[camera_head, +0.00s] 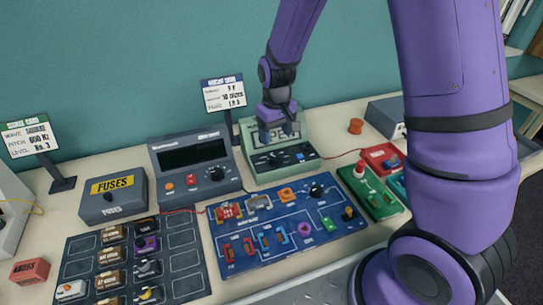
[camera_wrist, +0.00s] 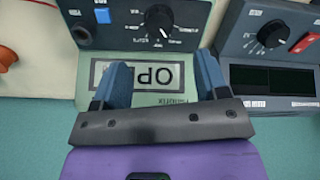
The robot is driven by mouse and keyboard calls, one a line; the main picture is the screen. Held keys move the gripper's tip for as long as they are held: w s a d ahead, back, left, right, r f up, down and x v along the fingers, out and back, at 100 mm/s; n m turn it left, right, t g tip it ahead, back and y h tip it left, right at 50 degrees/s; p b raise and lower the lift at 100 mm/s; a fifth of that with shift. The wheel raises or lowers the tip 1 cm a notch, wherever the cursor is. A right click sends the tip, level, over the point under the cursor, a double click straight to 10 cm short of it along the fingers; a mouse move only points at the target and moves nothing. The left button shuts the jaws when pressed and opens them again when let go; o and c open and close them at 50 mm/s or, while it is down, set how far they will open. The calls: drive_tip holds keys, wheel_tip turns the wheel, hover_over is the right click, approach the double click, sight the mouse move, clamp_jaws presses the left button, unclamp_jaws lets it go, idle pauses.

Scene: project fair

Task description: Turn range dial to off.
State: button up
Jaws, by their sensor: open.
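The range dial (camera_wrist: 160,22) is a round black knob with a white pointer line on the dark panel of a green meter (camera_head: 300,170). In the wrist view the pointer slants towards the lower right; the small markings around it are too blurred to read. The dial (camera_head: 276,159) is small in the head view. My gripper (camera_head: 278,133) is open and empty, pointing down in front of the meter's display. In the wrist view its blue fingers (camera_wrist: 162,72) straddle the display (camera_wrist: 150,76), apart from the dial, and partly cover its text.
A blue button (camera_wrist: 103,43) sits on the same panel, beside the dial. A grey instrument (camera_head: 190,165) with its own black knob (camera_wrist: 272,34) stands close beside the meter. A sign (camera_head: 222,93) stands behind. A blue circuit board (camera_head: 275,255) lies in front.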

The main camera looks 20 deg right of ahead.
sight(276, 157)
wheel_tip(276, 157, down, 9)
drive_tip(key=shift+r, duration=0.1)
idle(0.3)
drive_tip(key=c, duration=0.9)
